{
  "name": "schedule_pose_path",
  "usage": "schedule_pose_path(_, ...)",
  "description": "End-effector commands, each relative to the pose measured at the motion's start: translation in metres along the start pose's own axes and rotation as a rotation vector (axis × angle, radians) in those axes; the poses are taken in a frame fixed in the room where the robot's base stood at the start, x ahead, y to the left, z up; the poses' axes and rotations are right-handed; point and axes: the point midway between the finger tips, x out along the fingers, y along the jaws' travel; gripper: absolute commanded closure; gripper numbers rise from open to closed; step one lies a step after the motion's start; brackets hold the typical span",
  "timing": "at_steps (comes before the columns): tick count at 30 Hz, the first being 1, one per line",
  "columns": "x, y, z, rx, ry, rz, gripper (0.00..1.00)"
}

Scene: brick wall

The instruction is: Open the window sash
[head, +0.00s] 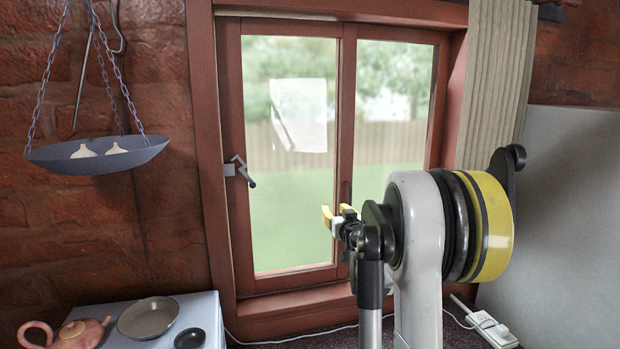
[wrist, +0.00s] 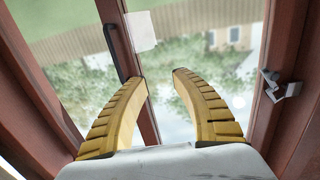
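The window (head: 222,100) has a reddish-brown wooden frame with two glazed sashes side by side. The left sash (head: 295,281) looks shut against the frame. A grey metal latch handle (head: 243,172) sits on its left stile, and it also shows at the right of the wrist view (wrist: 282,87). A dark, slim pull handle (wrist: 114,52) is on the middle stile, left of my fingers in the wrist view. My gripper (head: 338,214) is in front of the window's middle stile. Its yellow fingers (wrist: 160,77) are apart, with nothing between them.
A hanging scale pan (head: 98,158) with two pale items hangs at left. A low white surface (head: 150,320) holds a teapot (head: 75,333), a bowl (head: 148,318) and a small dark dish (head: 189,339). A curtain (head: 492,80) hangs at right. A power strip (head: 490,327) lies below.

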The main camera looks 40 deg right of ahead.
Motion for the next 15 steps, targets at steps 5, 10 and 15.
schedule_pose_path(5, 0.013, 0.071, 0.0, -0.002, 0.031, 0.123, 0.68)
schedule_pose_path(10, 0.024, 0.083, 0.003, -0.003, 0.035, 0.142, 0.68)
schedule_pose_path(15, 0.055, 0.086, 0.002, -0.003, 0.035, 0.139, 0.68)
